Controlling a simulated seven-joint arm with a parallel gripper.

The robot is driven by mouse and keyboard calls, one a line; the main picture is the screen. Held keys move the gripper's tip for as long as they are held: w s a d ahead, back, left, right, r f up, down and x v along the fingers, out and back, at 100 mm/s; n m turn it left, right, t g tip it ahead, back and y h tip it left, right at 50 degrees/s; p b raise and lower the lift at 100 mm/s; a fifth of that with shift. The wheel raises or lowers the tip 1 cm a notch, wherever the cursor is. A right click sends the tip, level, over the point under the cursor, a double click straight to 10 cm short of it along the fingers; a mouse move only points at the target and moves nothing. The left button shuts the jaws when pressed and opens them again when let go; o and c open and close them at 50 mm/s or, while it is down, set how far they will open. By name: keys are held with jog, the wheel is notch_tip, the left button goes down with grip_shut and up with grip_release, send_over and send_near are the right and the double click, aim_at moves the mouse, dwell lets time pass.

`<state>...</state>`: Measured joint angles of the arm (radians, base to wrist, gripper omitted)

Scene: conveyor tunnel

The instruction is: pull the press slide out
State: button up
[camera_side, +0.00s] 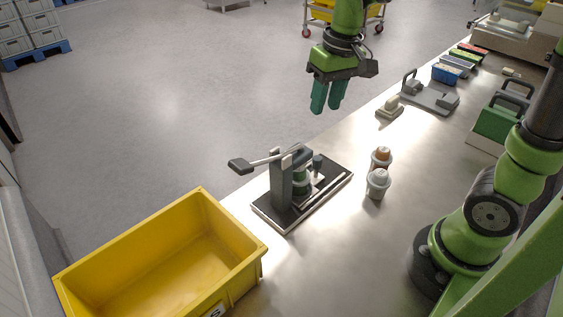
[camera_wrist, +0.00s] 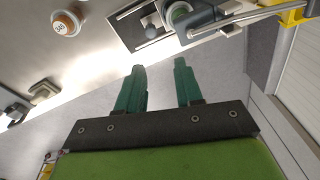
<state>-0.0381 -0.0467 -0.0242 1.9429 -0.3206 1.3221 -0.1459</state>
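The press (camera_side: 295,182) stands on a dark base plate (camera_side: 335,177) at the table's far edge. It has a grey upright column, a lever with a dark handle (camera_side: 240,165) reaching left, a green round part, and a small dark knob (camera_side: 317,161) at its right, probably on the slide. In the wrist view the press (camera_wrist: 178,14) is at the top, partly cut off, with a round knob (camera_wrist: 151,32) on its plate. My gripper (camera_side: 328,106) is above and beyond the press, empty, its teal fingers apart. In the wrist view my gripper (camera_wrist: 162,75) shows a clear gap between the fingertips.
A yellow bin (camera_side: 165,250) stands at the front left. A beige block (camera_side: 390,107) and a grey handled plate (camera_side: 430,97) lie farther back.

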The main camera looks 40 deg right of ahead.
aim_at(318, 158)
jog(key=shift+g+h, duration=0.3)
jog(key=shift+g, duration=0.4)
jog(key=f, duration=0.5)
jog(key=w+f, duration=0.1)
jog(key=f, duration=0.4)
jog(key=d+f, duration=0.1)
jog(key=f, duration=0.4)
jog(key=shift+w+f, duration=0.2)
jog(key=shift+f, duration=0.05)
grip_shut()
